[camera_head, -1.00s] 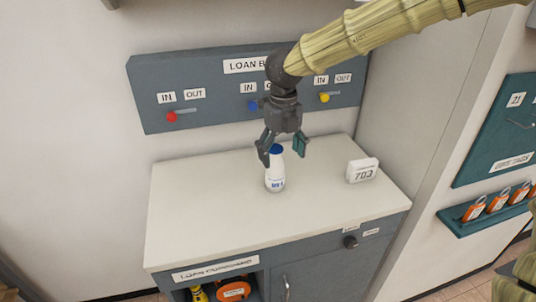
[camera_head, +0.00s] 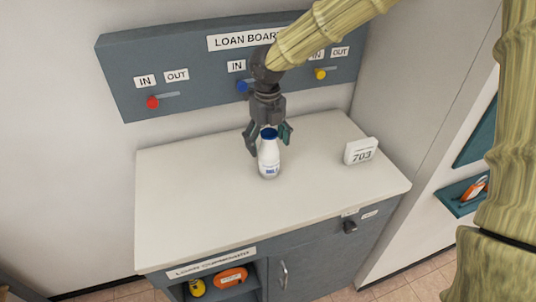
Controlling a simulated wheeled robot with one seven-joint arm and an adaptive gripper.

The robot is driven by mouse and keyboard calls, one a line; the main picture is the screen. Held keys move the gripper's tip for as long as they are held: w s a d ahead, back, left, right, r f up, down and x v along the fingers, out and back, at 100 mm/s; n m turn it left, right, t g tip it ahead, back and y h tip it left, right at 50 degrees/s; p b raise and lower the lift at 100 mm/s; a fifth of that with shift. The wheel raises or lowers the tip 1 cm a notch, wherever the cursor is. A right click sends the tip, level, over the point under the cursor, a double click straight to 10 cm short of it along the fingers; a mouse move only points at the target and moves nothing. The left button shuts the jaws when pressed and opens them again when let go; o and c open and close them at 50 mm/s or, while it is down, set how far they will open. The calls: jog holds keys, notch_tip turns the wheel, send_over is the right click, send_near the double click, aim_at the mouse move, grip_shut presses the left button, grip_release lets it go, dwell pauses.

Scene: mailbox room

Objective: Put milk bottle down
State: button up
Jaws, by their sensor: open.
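The milk bottle (camera_head: 269,158) is white with a blue cap and stands upright on the pale cupboard top (camera_head: 195,190). My gripper (camera_head: 268,143) is open and sits just behind the bottle's upper part. One finger shows at the left of the bottle and the other at the right of its cap. Whether a finger touches the bottle cannot be told. The bottle covers part of the space between the fingers.
A white sign marked 703 (camera_head: 361,151) stands on the right of the top. The grey loan board (camera_head: 205,92) with coloured knobs is on the wall behind. An open shelf (camera_head: 240,291) below holds orange and yellow items. The left of the top is clear.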

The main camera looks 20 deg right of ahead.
aim_at(269, 152)
jog(key=f, duration=0.1)
jog(key=s+f+p, duration=0.1)
jog(key=f, duration=0.1)
jog(key=shift+d+f, duration=0.1)
jog(key=shift+f, duration=0.1)
jog(key=shift+w+f, duration=0.1)
jog(key=shift+f, duration=0.2)
jog(key=shift+s+r, duration=0.15)
jog(key=shift+s, duration=0.05)
jog(key=shift+c, duration=0.7)
jog(key=shift+w, duration=0.15)
jog(key=c, duration=1.5)
jog(key=shift+r, duration=0.1)
